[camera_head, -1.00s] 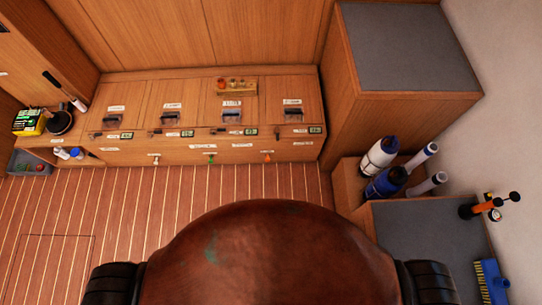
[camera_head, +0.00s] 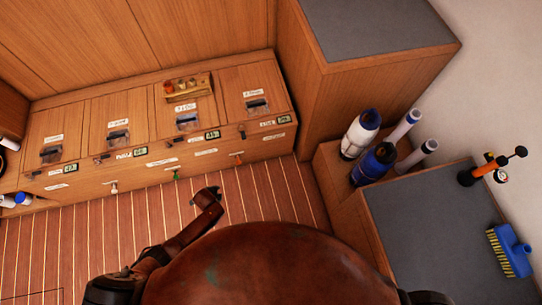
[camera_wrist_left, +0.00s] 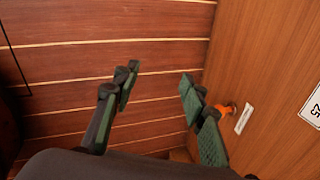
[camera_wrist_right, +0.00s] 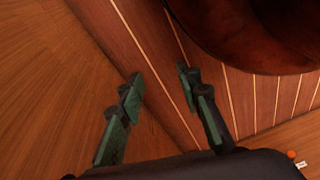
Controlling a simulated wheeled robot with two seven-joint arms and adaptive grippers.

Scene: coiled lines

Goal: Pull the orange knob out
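The orange knob (camera_head: 237,159) is on the lower front of the wooden locker bench in the head view, right of the green knob (camera_head: 176,175) and the white knob (camera_head: 113,187). In the left wrist view the orange knob (camera_wrist_left: 229,110) sticks out of the wood panel beside a small white label. My left gripper (camera_wrist_left: 158,80) is open and empty; the knob is just beyond its right finger, not between the fingers. My right gripper (camera_wrist_right: 160,78) is open and empty above the floor. A small orange spot (camera_wrist_right: 291,154) shows at that view's lower right.
The bench (camera_head: 205,150) has several labelled lids. On the right stand blue and white bottles (camera_head: 372,165), a grey-topped cabinet (camera_head: 430,235) with a blue brush (camera_head: 511,250), and a taller cabinet (camera_head: 375,25). The striped floor (camera_head: 265,190) before the bench is clear.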

